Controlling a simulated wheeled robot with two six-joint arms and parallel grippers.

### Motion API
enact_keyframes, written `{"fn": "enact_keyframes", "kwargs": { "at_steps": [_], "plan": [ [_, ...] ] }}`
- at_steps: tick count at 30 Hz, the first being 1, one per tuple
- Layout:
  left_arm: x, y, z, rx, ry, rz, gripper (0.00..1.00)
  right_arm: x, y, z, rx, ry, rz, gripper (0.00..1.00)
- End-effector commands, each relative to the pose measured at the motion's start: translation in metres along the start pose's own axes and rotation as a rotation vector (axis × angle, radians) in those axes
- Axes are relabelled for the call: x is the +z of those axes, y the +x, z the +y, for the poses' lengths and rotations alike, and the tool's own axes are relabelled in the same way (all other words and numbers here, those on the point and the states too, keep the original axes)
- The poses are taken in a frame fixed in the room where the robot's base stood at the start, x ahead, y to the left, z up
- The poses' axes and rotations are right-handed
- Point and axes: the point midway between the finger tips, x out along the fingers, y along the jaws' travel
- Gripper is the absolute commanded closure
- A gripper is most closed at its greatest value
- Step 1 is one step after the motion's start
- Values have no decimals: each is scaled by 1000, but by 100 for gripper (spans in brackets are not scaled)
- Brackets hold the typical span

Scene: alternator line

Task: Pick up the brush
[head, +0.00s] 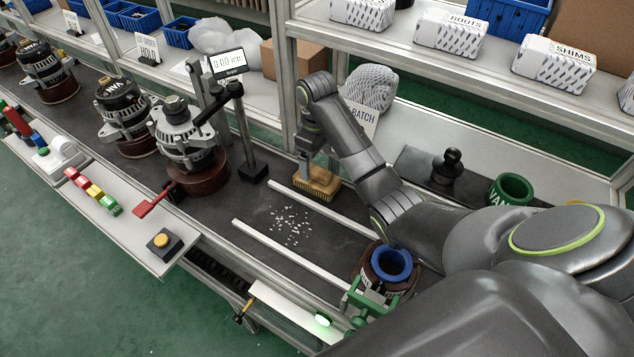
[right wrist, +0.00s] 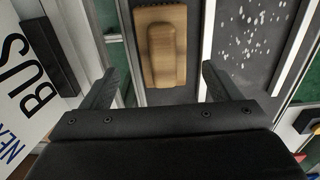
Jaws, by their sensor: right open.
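The brush (head: 318,183) is a wooden block with a raised grip and pale bristles. It sits on the dark line surface near the far white rail. In the right wrist view the brush (right wrist: 164,45) lies ahead between my open fingers, with its long grip facing the camera. My right gripper (head: 305,165) is above and right at the brush in the head view, pointing down. Its two fingers (right wrist: 160,76) are spread wider than the brush and hold nothing. Whether they touch it cannot be told. My left gripper is not in view.
White bits (head: 290,224) are scattered between two white rails. A display stand (head: 230,65) and alternators (head: 185,135) stand left of the brush. A blue-ringed part (head: 391,262) sits at the near right.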

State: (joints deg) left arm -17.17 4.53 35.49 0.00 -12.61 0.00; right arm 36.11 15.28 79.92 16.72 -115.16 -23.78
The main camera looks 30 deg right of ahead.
Motion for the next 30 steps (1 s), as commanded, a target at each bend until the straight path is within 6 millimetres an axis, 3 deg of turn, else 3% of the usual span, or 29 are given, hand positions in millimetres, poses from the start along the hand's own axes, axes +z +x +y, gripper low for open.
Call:
{"fn": "enact_keyframes", "kwargs": {
  "at_steps": [2, 9, 16, 28, 30],
  "plan": [
    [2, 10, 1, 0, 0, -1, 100, 1, 13, -2, -1, 0, -1, 16],
    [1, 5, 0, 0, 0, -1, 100, 4, 43, -5, -2, 2, -3, 16],
    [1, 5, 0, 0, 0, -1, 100, 4, 46, -4, 0, 0, -1, 16],
    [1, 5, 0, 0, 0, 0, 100, 4, 45, -4, 0, 0, -1, 67],
    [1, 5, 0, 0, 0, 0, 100, 4, 45, -4, 0, 0, 0, 68]
  ]
}}
